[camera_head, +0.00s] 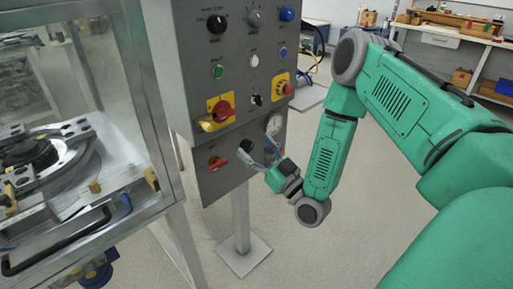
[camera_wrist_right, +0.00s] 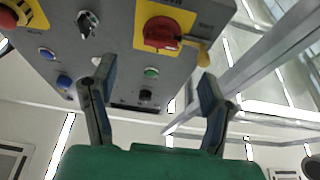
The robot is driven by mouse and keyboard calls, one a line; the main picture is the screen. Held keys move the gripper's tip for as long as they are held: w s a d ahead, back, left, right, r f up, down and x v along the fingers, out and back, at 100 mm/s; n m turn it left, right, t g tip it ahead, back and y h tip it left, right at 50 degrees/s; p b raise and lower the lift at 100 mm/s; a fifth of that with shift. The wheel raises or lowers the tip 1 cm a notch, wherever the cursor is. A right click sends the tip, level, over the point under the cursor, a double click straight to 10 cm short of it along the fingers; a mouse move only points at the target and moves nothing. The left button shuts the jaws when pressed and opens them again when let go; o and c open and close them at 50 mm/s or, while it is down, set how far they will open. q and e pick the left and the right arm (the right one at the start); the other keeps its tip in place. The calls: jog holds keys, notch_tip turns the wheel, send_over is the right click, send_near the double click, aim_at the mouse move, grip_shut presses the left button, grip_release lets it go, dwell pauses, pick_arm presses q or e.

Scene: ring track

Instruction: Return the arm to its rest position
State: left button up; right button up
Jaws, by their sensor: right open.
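My right arm (camera_head: 325,150), green with grey joints, reaches in from the right toward the control panel (camera_head: 205,100). The gripper is open and empty. In the right wrist view the two fingers (camera_wrist_right: 156,85) stand wide apart with the panel (camera_wrist_right: 115,35) beyond them. A red rotary switch on a yellow plate (camera_wrist_right: 162,33) shows there too. Whether the fingers touch the panel cannot be told. My left gripper is out of view.
A metal-framed glass enclosure (camera_head: 150,100) with a ring track (camera_head: 75,165) stands at the left. The panel stands on a post with a square foot (camera_head: 243,254). A workbench (camera_head: 440,35) is at the back right. The floor (camera_head: 350,220) under the arm is clear.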

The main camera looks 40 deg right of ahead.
jog(key=shift+s+a, duration=0.1)
jog(key=shift+s, duration=0.1)
dwell(0.4)
jog(key=s+a+f+g+y, duration=0.1)
jog(key=s+a+f+g, duration=0.4)
jog(key=f, duration=0.4)
jog(key=s+a+f+g, duration=0.4)
jog(key=a+f+g, duration=0.3)
jog(key=f+g, duration=0.15)
jog(key=s+d+f+g+h, duration=0.1)
jog(key=s+f+g, duration=0.2)
jog(key=s, duration=0.6)
jog(key=s+f+g+h, duration=0.2)
jog(key=s+g, duration=0.3)
jog(key=s, duration=0.5)
jog(key=shift+s+d+f+m, duration=0.2)
jog(key=shift+d+f+m, duration=0.1)
jog(key=shift+d+f, duration=0.15)
jog(key=shift+c, duration=0.5)
